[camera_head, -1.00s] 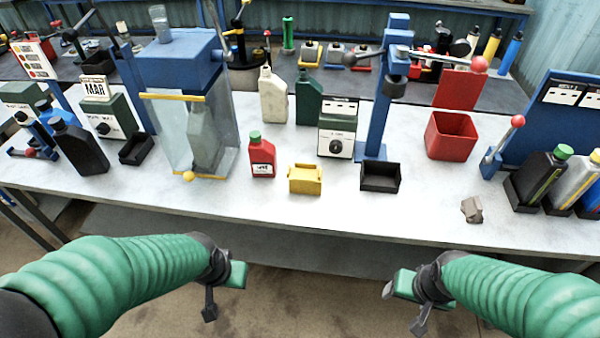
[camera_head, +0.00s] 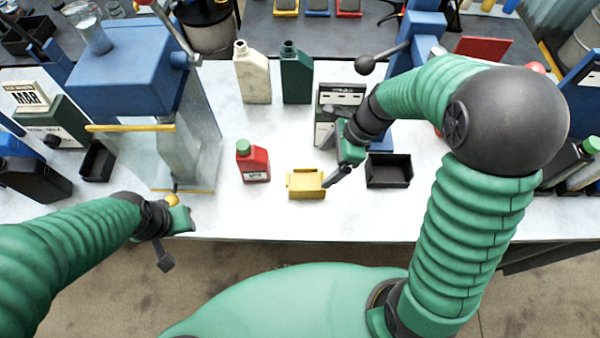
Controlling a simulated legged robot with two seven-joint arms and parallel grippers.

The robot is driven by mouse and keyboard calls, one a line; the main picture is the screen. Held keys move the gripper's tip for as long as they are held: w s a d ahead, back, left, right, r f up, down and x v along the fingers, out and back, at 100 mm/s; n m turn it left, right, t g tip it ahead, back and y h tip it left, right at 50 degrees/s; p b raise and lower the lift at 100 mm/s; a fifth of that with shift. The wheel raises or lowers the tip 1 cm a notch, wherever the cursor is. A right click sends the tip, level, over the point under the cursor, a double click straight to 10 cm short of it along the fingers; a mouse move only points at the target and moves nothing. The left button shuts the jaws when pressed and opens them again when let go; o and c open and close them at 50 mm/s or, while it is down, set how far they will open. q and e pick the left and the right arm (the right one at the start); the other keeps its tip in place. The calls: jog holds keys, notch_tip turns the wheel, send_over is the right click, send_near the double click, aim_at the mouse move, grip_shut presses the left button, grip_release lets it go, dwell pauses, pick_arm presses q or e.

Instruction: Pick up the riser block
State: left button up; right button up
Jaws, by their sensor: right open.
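The yellow block (camera_head: 306,184), which I take for the riser block, sits on the white tabletop near its front edge. It looks like a small box with raised ends. My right gripper (camera_head: 336,172) is open, just right of the block. One dark finger slants down to the block's right side. I cannot tell whether it touches, and the other finger is mostly hidden. My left gripper (camera_head: 176,234) is empty at the table's front edge, left of the block. Its jaw opening does not show clearly.
A red bottle with a green cap (camera_head: 253,162) stands just left of the block. A black tray (camera_head: 388,171) is to its right. Cream (camera_head: 253,75) and dark green (camera_head: 296,75) jugs stand behind. A blue press with a clear guard (camera_head: 130,70) stands left.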

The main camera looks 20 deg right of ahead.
send_over(309, 179)
jog(key=s+d, duration=0.2)
notch_tip(309, 179, down, 4)
jog(key=shift+d+f, duration=0.1)
jog(key=shift+d, duration=0.05)
jog(key=f, duration=0.1)
jog(key=w+a+f, duration=0.1)
jog(key=f, duration=0.1)
jog(key=f+b, duration=0.1)
jog(key=shift+w+a+f, duration=0.15)
jog(key=shift+w+a, duration=0.25)
jog(key=x, duration=0.4)
jog(key=shift+s+a+f, duration=0.15)
jog(key=shift+s+a, duration=0.1)
jog(key=shift+s, duration=0.05)
jog(key=shift+w+a+f, duration=0.1)
jog(key=shift+w+f, duration=0.05)
jog(key=shift+w, duration=0.05)
jog(key=c, duration=1.8)
pick_arm(q)
jog(key=shift+s+a+f, duration=0.1)
jog(key=shift+s+f, duration=0.25)
jog(key=shift+f, duration=0.25)
jog(key=shift+r, duration=0.1)
